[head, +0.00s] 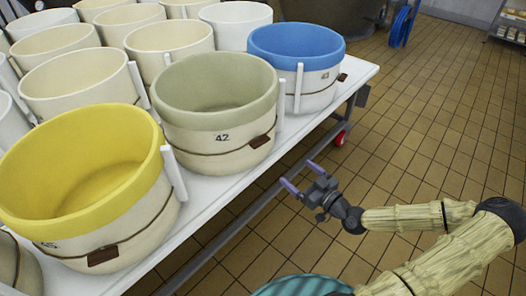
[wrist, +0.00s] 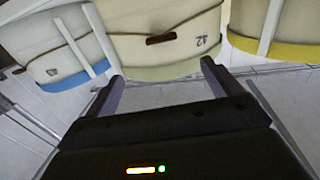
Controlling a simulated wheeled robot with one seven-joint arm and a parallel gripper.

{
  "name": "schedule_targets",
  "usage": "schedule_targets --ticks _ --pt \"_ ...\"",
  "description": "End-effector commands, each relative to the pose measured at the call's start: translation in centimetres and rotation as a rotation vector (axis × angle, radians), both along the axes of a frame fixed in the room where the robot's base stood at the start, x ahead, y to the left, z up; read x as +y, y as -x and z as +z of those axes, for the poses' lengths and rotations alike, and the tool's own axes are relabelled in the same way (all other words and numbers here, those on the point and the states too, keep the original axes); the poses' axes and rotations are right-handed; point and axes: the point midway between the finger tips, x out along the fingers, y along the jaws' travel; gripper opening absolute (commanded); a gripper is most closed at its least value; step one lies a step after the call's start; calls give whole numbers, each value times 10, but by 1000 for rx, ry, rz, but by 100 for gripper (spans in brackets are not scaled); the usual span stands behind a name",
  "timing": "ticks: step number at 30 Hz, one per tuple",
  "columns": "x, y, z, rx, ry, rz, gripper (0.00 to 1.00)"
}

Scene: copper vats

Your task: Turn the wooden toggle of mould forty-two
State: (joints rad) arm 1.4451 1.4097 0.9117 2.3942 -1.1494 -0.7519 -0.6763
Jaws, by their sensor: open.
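Mould forty-two (head: 192,125) is a cream tub with a sage-green rim, marked 42, standing on the white table between a yellow-rimmed and a blue-rimmed mould. A dark cord runs round it. Its small brown wooden toggle (head: 260,141) lies along the cord, right of the number. In the wrist view mould forty-two (wrist: 165,62) appears upside down, with the toggle (wrist: 161,39) beyond the fingertips and roughly centred between them. My gripper (head: 302,177) is open and empty, off the table's edge and apart from the toggle. Its fingers (wrist: 162,75) point at the mould.
The yellow-rimmed mould (head: 85,165) and blue-rimmed mould (head: 297,60) flank mould forty-two, with upright white strips (head: 281,105) beside them. More cream moulds fill the white table (head: 345,74) behind. A teal ribbed round thing (head: 300,286) is below my arm. The tiled floor (head: 440,110) at right is clear.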

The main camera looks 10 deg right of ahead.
Motion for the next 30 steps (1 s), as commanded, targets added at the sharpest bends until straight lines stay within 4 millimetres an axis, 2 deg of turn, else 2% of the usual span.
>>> schedule_targets --ticks 8,14,30 --pt "1 -1 1 4 1 3 90" --pt "9 -14 0 5 1 6 90" --pt "53 -96 -1 6 1 6 90"
